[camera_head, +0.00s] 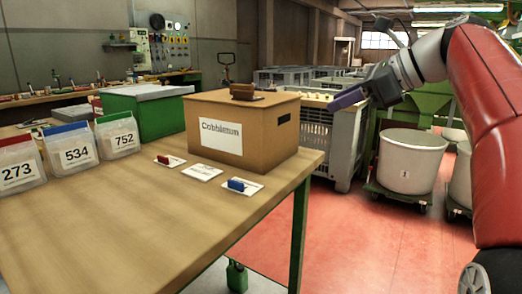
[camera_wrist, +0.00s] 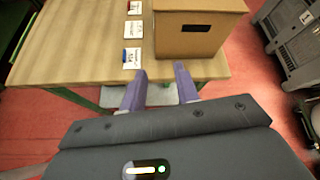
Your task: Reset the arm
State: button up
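My gripper (camera_head: 347,99) is in the air to the right of the table's right edge in the head view, at about the height of the cardboard box's top. In the wrist view my gripper (camera_wrist: 160,82) has its two purple fingers apart, with nothing between them. The cardboard box (camera_head: 262,132) labelled "Cobbletum" stands on the wooden table (camera_head: 110,225), with a brown block (camera_head: 243,92) on top. The box also shows in the wrist view (camera_wrist: 190,40), beyond the fingers. My red and grey arm reaches in from the right.
Grey crates (camera_head: 340,130) and a white tub (camera_head: 408,160) stand beyond. Red floor is open at right.

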jog(key=s+f+n+h, duration=0.3)
jog(key=s+f+n, duration=0.4)
jog(key=f, duration=0.4)
jog(key=s+f+n+g+h, duration=0.1)
jog(key=s+f+n+h, duration=0.2)
jog(key=s+f+n, duration=0.5)
jog(key=s+f+n+h, duration=0.3)
jog(key=s+f+n, duration=0.4)
jog(key=f, duration=0.8)
jog(key=shift+s+a+f+n+g, duration=0.15)
jog(key=shift+s+a+n+g, duration=0.2)
jog(key=shift+s, duration=0.6)
jog(key=shift+d, duration=0.1)
